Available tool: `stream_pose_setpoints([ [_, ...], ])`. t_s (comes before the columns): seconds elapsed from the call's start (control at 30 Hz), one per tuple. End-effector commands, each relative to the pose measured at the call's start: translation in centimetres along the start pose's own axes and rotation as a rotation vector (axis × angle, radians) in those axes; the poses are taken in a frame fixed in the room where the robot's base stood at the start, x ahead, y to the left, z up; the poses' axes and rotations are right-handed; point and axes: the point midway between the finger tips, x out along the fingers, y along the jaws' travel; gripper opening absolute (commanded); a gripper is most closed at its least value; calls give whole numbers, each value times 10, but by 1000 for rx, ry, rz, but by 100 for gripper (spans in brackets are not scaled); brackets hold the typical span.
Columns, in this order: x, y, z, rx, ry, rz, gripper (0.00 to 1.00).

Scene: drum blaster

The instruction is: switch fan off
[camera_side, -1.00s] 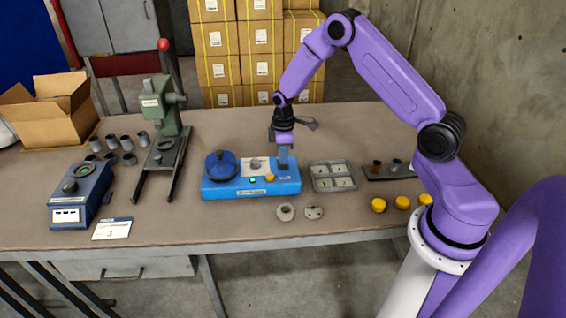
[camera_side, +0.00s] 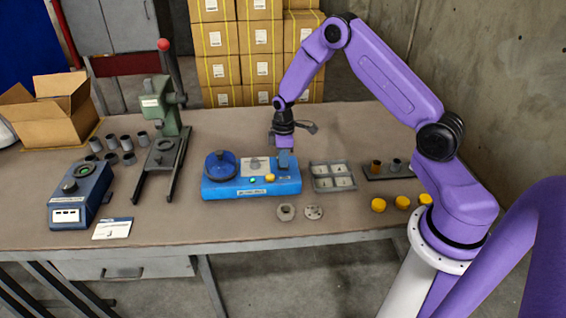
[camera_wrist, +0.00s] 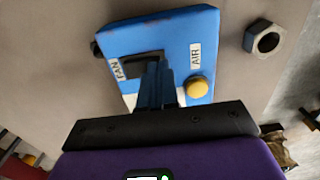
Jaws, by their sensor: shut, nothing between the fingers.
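The blue blaster unit (camera_side: 235,192) stands on the bench with a round blue drum (camera_side: 220,166) on its left end. In the wrist view, a dark switch (camera_wrist: 138,66) sits beside the FAN label (camera_wrist: 117,69). A yellow button (camera_wrist: 197,87) sits beside the AIR label (camera_wrist: 195,53). My gripper (camera_wrist: 160,66) is shut and empty, its fingertips over the right part of the dark switch. Contact and the switch's position cannot be told. In the side view, my gripper (camera_side: 286,162) is at the right end of the unit, which also shows a green light (camera_side: 253,180).
A grey compartment tray (camera_side: 333,188) is close to the right. Two metal rings (camera_side: 286,212) lie in front. A green press (camera_side: 163,130) stands to the left. Yellow caps (camera_side: 378,205) lie farther right.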

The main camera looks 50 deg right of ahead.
Motion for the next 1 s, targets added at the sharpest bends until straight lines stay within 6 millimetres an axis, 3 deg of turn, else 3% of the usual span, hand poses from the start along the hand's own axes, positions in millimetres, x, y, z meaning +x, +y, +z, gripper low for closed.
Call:
stream_pose_setpoints([
  [0.33,-2,0,0,0,1,1,0],
  [1.0,-55,0,0,0,1,1,0],
])
